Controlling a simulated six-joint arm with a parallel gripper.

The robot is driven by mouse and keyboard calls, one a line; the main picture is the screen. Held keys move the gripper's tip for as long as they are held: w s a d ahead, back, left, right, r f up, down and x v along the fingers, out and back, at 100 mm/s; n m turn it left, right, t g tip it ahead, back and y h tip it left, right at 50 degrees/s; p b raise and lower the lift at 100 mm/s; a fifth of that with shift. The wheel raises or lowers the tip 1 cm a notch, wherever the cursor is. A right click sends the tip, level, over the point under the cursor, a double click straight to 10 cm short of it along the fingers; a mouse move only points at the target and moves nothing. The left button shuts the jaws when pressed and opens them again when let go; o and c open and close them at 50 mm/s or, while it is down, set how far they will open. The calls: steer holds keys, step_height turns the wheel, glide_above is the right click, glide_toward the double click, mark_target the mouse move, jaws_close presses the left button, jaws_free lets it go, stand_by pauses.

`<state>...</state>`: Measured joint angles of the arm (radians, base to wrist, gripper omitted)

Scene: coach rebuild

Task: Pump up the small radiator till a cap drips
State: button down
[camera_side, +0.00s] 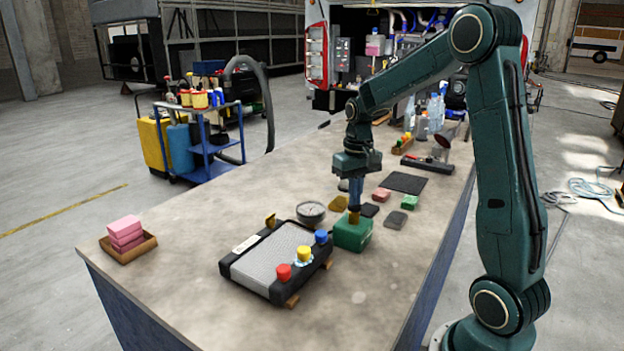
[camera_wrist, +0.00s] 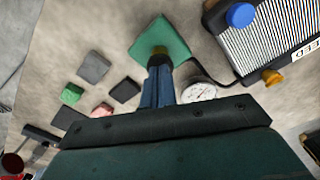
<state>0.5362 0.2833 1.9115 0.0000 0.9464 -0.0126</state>
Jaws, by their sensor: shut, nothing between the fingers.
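The small radiator (camera_side: 268,262), with black end tanks, lies on wooden blocks on the bench. A red cap (camera_side: 284,272), a yellow cap (camera_side: 304,254) and a blue cap (camera_side: 321,237) stand along its near right side. A pale bluish patch rings the yellow cap's foot; I cannot tell whether it is liquid. A dial gauge (camera_side: 311,211) sits behind; its reading is too small to tell. My gripper (camera_side: 355,207) is shut and points down at the yellow-orange knob on the green pump box (camera_side: 352,236). The wrist view shows the pump (camera_wrist: 172,38); contact is unclear.
Several coloured pads and blocks, including a green block (camera_side: 410,202), lie behind the pump. A wooden tray (camera_side: 131,250) with pink blocks is at the left. A dark mat (camera_side: 404,182) lies farther back.

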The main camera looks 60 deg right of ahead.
steer(key=shift+r, duration=2.05)
steer(key=shift+f, duration=0.15)
stand_by(0.7)
